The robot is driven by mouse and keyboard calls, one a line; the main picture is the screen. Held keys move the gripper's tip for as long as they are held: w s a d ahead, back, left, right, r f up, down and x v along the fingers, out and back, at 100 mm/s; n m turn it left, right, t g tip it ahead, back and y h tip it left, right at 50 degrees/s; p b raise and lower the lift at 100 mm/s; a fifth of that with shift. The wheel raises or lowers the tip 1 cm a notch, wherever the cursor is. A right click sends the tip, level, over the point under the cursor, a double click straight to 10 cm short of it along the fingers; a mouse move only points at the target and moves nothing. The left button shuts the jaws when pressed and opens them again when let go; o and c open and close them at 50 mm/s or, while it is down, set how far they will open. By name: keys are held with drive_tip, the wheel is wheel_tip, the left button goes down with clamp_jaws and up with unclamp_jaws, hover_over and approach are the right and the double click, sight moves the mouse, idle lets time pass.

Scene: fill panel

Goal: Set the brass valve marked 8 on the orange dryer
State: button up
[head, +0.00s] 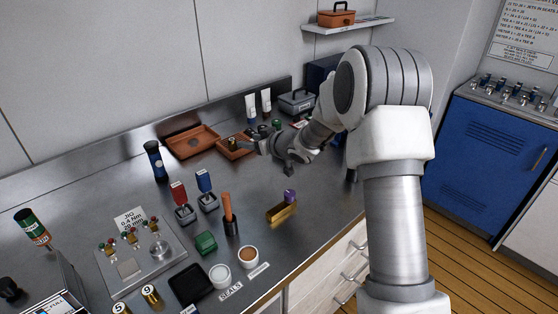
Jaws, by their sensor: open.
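A small brass valve (233,144) stands at the smaller orange tray (222,151), which looks like the orange dryer, near the back of the steel bench. Its number cannot be read. My gripper (247,145) is open, low over the right side of this tray, with its fingers close to the brass valve. I cannot tell whether they touch it. My gripper and arm hide the tray's right part. Two other brass valves, marked 5 (120,308) and 9 (151,294), stand at the bench's front left.
A larger orange-brown tray (190,143) lies left of the dryer. A dark blue flashlight (155,161), red and blue stamps, a brass block (281,212) and a valve jig (140,258) stand nearer. Tubes (251,107) and a grey toolbox (297,102) are behind. The middle bench is fairly clear.

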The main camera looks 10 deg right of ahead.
drive_tip(key=s+d+r+m+h, duration=0.5)
drive_tip(key=s+d+r+h, duration=0.3)
drive_tip(key=s+d+r, duration=0.6)
drive_tip(key=s+a+f+m+g, duration=0.1)
drive_tip(key=s+g, duration=0.4)
drive_tip(key=s, duration=2.5)
drive_tip(key=shift+a+f+m+g+y, duration=0.3)
drive_tip(key=shift+a+m, duration=0.1)
drive_tip(key=shift+a, duration=0.25)
drive_tip(key=shift+r, duration=0.1)
wheel_tip(320, 180, up, 2)
drive_tip(key=shift+r+p, duration=0.1)
drive_tip(key=shift+p, duration=1.1)
